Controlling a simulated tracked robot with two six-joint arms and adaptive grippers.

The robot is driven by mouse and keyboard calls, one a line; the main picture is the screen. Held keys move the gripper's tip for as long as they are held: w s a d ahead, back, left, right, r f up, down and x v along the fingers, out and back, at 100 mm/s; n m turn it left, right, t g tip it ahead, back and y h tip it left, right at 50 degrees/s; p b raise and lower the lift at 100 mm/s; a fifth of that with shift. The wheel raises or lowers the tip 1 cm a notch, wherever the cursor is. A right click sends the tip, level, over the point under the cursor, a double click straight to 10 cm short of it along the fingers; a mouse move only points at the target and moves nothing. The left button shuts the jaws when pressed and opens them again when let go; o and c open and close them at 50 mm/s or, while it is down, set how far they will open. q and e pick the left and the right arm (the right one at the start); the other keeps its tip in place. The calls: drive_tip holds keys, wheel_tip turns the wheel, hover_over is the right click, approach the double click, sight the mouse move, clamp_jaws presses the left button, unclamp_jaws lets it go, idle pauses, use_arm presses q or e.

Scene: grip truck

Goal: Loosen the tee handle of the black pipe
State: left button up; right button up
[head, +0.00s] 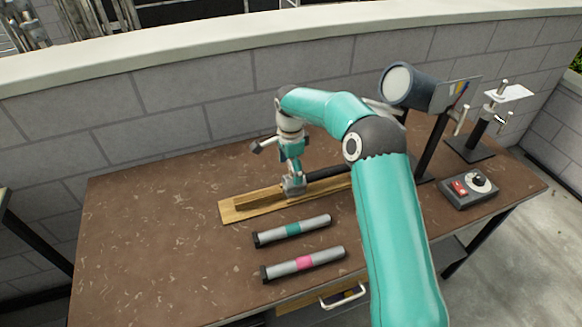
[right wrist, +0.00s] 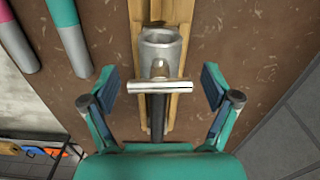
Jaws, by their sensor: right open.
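The black pipe (head: 326,172) lies on a wooden board (head: 232,213) on the brown bench. In the right wrist view the black pipe (right wrist: 158,118) runs down below a silver metal fitting (right wrist: 160,42). The silver tee handle (right wrist: 160,87) lies crosswise over the pipe, just below the fitting. My right gripper (right wrist: 160,84) is open, one finger on each side of the tee handle, with gaps between them. In the head view my right gripper (head: 294,176) points down over the board and hides the handle. My left gripper is not in view.
Two grey tubes, one with a teal band (head: 293,230) and one with a pink band (head: 305,263), lie in front of the board. A control box (head: 468,189), a lamp (head: 402,85) and a metal stand (head: 476,150) are at right. The bench's left side is clear.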

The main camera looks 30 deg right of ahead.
drive_tip(key=shift+f, duration=0.1)
drive_tip(key=shift+c, duration=0.3)
drive_tip(key=c, duration=1.1)
drive_tip(key=shift+d, duration=0.15)
